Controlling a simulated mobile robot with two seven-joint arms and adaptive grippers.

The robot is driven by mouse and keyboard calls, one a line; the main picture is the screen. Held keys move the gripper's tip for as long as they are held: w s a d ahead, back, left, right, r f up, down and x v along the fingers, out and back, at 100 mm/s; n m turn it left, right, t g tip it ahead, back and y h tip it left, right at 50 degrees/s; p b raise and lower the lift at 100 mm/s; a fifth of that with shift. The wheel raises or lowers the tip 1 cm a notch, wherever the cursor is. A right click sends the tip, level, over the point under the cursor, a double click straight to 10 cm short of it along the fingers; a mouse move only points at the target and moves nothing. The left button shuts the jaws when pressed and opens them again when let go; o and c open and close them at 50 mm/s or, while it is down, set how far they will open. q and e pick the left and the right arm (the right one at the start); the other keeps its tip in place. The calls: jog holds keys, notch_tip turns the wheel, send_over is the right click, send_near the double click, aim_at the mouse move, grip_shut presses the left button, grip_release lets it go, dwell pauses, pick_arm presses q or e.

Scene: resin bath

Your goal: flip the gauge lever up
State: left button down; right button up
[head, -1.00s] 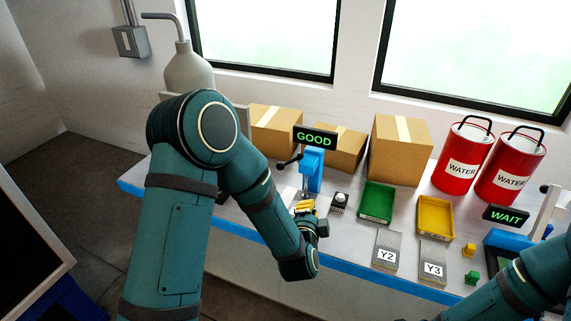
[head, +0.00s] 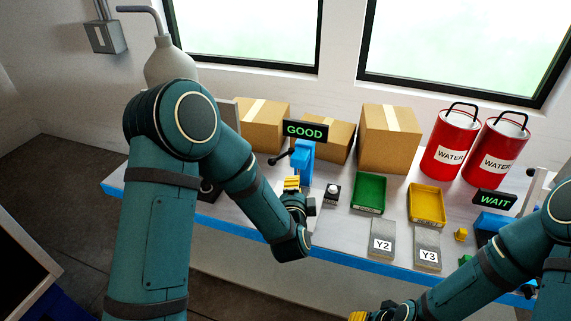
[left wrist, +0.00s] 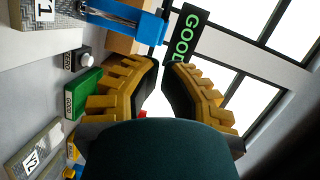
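The gauge (head: 303,170) is a blue stand on the bench with a black display (head: 305,130) reading GOOD. Its dark lever (head: 279,158) sticks out to the left in the head view and ends in a black knob. My left gripper (head: 291,183) has yellow fingers just below the lever, in front of the gauge. In the left wrist view the left gripper (left wrist: 166,64) is open with nothing between its fingertips. The blue gauge body (left wrist: 130,22) lies beyond them. I cannot clearly make out the lever there. My right gripper (head: 357,315) is only partly visible at the bottom edge.
A small dark block with a white button (head: 332,193) stands right of the gauge. A green tray (head: 369,193), yellow tray (head: 427,204) and plates Y2 (head: 382,241) and Y3 (head: 427,249) lie farther right. Cardboard boxes (head: 390,140) and red WATER cans (head: 449,145) stand behind.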

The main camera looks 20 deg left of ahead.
aim_at(281, 157)
pick_arm(q)
jog(key=x, duration=0.9)
jog(key=shift+w+a, duration=0.2)
jog(key=shift+a, duration=0.05)
jog(key=shift+w+a+f, duration=0.2)
jog(key=shift+w+a, duration=0.25)
jog(key=shift+a, duration=0.25)
jog(key=shift+w+a+f, duration=0.15)
jog(key=shift+w+a, duration=0.25)
jog(key=shift+a, duration=0.3)
jog(key=shift+a+m+h+b, duration=0.25)
jog(key=shift+m+h+b, duration=0.1)
jog(key=shift+h, duration=0.15)
jog(key=shift+a+m+h+b, duration=0.1)
jog(key=shift+m+h+b, duration=0.2)
jog(key=shift+h, duration=0.1)
